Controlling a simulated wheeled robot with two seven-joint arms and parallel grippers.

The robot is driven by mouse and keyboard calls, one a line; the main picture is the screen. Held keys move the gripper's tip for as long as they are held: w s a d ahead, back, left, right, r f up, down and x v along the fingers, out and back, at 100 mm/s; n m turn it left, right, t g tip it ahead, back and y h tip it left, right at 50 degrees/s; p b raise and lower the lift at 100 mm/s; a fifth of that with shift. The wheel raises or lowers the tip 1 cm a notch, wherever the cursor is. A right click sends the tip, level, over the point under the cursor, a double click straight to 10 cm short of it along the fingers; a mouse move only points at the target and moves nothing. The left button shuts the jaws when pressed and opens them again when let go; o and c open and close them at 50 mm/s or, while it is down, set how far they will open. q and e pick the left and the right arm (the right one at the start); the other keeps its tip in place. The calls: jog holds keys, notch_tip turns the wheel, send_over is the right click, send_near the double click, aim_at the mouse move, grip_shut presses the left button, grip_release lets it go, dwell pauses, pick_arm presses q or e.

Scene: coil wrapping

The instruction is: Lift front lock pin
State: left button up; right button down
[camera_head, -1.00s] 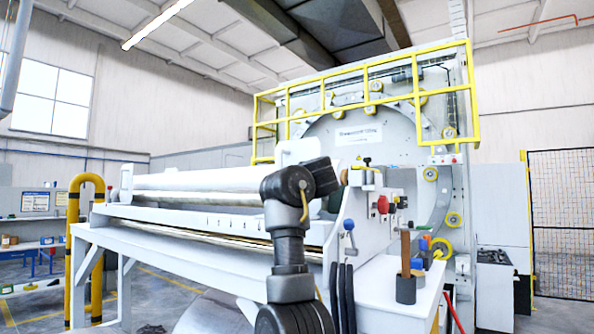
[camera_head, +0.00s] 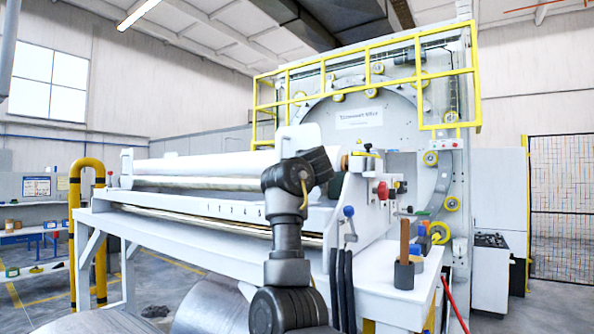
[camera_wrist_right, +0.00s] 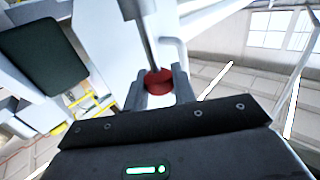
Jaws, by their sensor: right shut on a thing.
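My right gripper (camera_wrist_right: 159,82) is shut on a red knob (camera_wrist_right: 158,84) at the end of a grey metal rod (camera_wrist_right: 146,42), seen in the right wrist view. This looks like the lock pin. The pin cannot be made out there. My left gripper is not in view.
A yellow-railed wrapping machine (camera_head: 362,118) stands behind. A white side table (camera_head: 385,292) with a dark cup (camera_head: 404,274) is at right. Steel coils (camera_head: 210,312) lie low in front. A yellow guard post (camera_head: 75,235) stands at left.

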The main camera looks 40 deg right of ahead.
jog(key=shift+r+p, duration=0.8)
jog(key=shift+r, duration=0.7)
jog(key=c, duration=1.2)
grip_release()
jog(key=shift+s, duration=0.1)
jog(key=shift+o, duration=0.2)
